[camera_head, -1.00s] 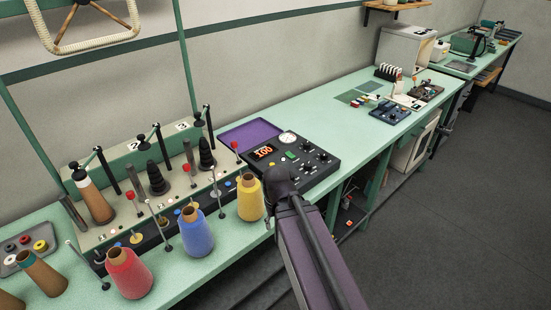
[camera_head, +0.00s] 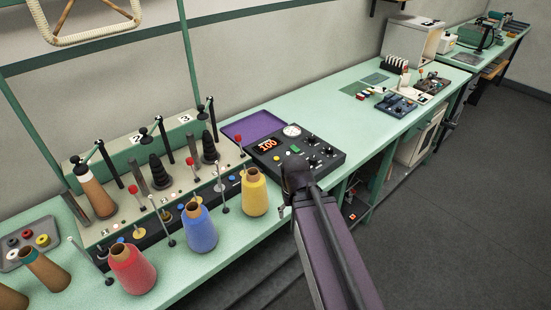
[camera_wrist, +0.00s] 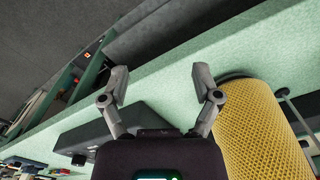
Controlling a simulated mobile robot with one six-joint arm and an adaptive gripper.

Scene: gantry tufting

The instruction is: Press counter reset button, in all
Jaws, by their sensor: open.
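The black control box (camera_head: 298,152) stands on the green bench, with a red lit display (camera_head: 267,146), a round white gauge (camera_head: 291,131), a green button (camera_head: 293,149) and several dark knobs. I cannot tell which control is the counter reset button. In the wrist view, part of a dark box (camera_wrist: 100,128) shows beyond my fingers. My gripper (camera_wrist: 158,88) is open and empty over the bench's front edge, beside the yellow cone (camera_wrist: 262,130). In the head view my arm hides the gripper and the box's near edge.
Yellow (camera_head: 255,197), blue (camera_head: 201,232) and red (camera_head: 131,270) thread cones line the bench front. A creel stand with several spindles and levers is behind them. A purple tray (camera_head: 252,127) lies behind the box.

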